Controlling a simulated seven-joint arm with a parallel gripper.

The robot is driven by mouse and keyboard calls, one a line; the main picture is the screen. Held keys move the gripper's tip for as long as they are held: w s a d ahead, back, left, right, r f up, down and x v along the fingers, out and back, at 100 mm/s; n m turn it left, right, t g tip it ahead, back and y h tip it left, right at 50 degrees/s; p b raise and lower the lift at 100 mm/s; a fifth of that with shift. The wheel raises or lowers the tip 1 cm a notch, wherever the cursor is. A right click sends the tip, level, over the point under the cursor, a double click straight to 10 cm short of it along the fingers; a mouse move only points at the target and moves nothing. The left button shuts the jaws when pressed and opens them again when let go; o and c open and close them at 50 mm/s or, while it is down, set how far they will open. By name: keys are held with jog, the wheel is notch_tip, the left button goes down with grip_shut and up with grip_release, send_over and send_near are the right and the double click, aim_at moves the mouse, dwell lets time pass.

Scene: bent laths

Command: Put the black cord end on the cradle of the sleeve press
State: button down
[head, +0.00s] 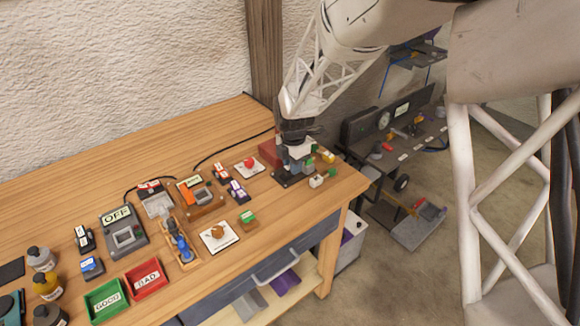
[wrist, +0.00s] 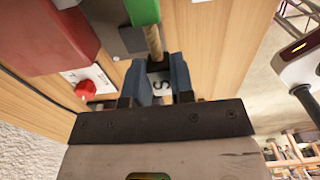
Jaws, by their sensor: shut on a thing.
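My gripper (head: 297,152) is low over the dark-based machine (head: 284,181) near the right end of the bench. In the wrist view its two blue-grey fingers (wrist: 159,72) are shut on a small grey piece (wrist: 160,86) with a dark mark like an S. I cannot tell whether this piece is the black cord end. Just beyond the fingertips are a tan rod (wrist: 154,42) and a green block (wrist: 143,10). The machine may be the sleeve press; my gripper hides much of it, and I cannot make out its cradle.
A red button (head: 249,163) on a white plate is left of the machine. A small white piece (head: 316,181) lies near the bench's right edge. A black cord (head: 228,149) runs along the bench's back. A green bin (head: 106,301) and a red bin (head: 147,279) are at front left.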

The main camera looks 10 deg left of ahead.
jog(key=shift+w+a+f, duration=0.1)
jog(key=shift+w+a, duration=0.2)
jog(key=shift+w, duration=0.55)
jog(key=shift+w+a+f, duration=0.1)
jog(key=shift+w+a, duration=0.2)
jog(key=shift+w, duration=0.5)
jog(key=shift+f, duration=1.7)
jog(key=shift+f, duration=0.1)
jog(key=c, duration=1)
grip_release()
notch_tip(320, 180, up, 12)
jog(key=shift+r, duration=0.1)
